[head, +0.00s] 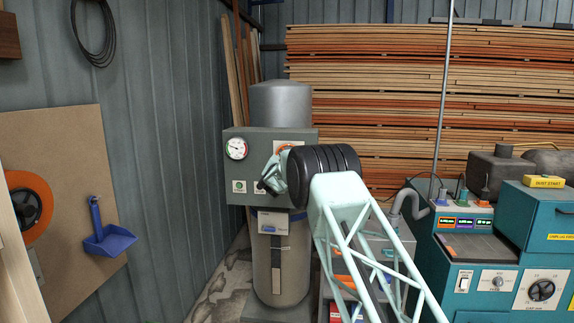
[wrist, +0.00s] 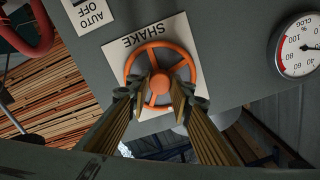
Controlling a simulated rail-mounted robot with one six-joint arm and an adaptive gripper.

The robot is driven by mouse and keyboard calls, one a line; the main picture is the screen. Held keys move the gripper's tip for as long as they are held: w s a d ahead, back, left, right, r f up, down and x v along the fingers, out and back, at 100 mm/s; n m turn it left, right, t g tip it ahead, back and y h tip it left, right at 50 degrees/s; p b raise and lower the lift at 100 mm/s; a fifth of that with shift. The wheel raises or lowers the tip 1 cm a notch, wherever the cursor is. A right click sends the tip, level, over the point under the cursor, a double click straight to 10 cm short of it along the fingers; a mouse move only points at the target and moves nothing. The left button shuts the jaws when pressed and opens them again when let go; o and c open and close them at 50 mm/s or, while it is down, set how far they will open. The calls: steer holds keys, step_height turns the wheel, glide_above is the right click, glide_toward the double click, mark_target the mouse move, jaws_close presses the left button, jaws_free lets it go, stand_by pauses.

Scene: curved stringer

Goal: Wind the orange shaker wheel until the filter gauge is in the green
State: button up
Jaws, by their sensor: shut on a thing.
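The orange shaker wheel (wrist: 160,83) sits on a white plate marked SHAKE in the wrist view. My gripper (wrist: 163,86) reaches inside its rim, with a fingertip on each side of the hub, shut on the wheel. In the head view, my gripper (head: 275,174) is at the grey panel, and my wrist hides most of the wheel. The filter gauge (head: 236,148) is left of it, a round white dial with red and green on its edge. In the wrist view the gauge (wrist: 300,46) is cut off at the right; its needle points right, away from the red arc.
The grey control box (head: 240,196) with small switches is mounted on the filter cylinder (head: 280,265). An AUTO/OFF label (wrist: 90,15) is near the wheel. Stacked timber (head: 400,90) stands behind. Teal machines (head: 495,250) and a grey hose (head: 405,205) are at the right.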

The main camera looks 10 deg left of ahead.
steer(key=shift+r+m+b, duration=0.1)
steer(key=shift+m+b, duration=3.55)
steer(key=shift+m, duration=9.35)
steer(key=o, duration=0.9)
steer(key=shift+s, duration=0.1)
steer(key=shift+s+a, duration=0.1)
steer(key=shift+s, duration=5.75)
